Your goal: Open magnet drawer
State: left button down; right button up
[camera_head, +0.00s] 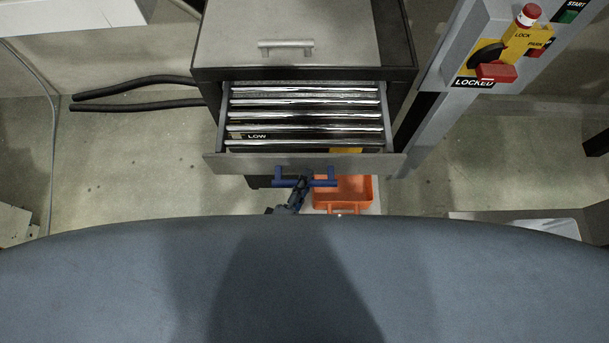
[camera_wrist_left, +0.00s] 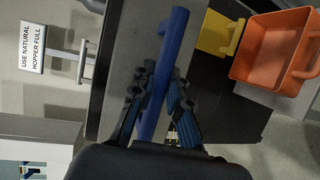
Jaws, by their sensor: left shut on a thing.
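The magnet drawer (camera_head: 215,166) is pulled out from the grey cabinet, and several shiny metal bars lie across its inside in the head view. A label reading LOW sits near its front left. The drawer's blue handle (camera_head: 326,181) is on its front; in the left wrist view the blue handle (camera_wrist_left: 177,35) runs up between the fingers. My left gripper (camera_head: 303,182) is shut on the blue handle; its dark fingers also show in the left wrist view (camera_wrist_left: 158,88). My right gripper is in neither view.
An orange bin (camera_head: 350,190) stands below the drawer front, to the right of my left gripper. A grey post with a yellow lock switch (camera_head: 528,45) stands right of the cabinet. Two dark hoses (camera_head: 140,97) lie left. Floor on both sides is mostly clear.

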pick_arm(q)
jog(key=c, duration=1.3)
grip_release()
jog(key=v, duration=1.2)
jog(key=s+a+f+m+g+y, duration=0.1)
jog(key=a+f+m+g, duration=0.3)
jog(key=f, duration=0.8)
jog(key=s+a+f+m+g+y, duration=0.1)
jog(key=a+f+m+g, duration=0.3)
jog(key=f, duration=0.8)
jog(key=s+a+f+m+g+y, duration=0.2)
jog(key=s+a+f+m+g, duration=0.1)
jog(key=f, duration=0.5)
jog(key=s+a+f+m+g+y, duration=0.2)
jog(key=s+a+f+m, duration=0.4)
jog(key=s+a+f, duration=0.2)
jog(key=shift+s+f+g, duration=0.35)
jog(key=shift+s+g, duration=0.05)
jog(key=shift+s, duration=0.5)
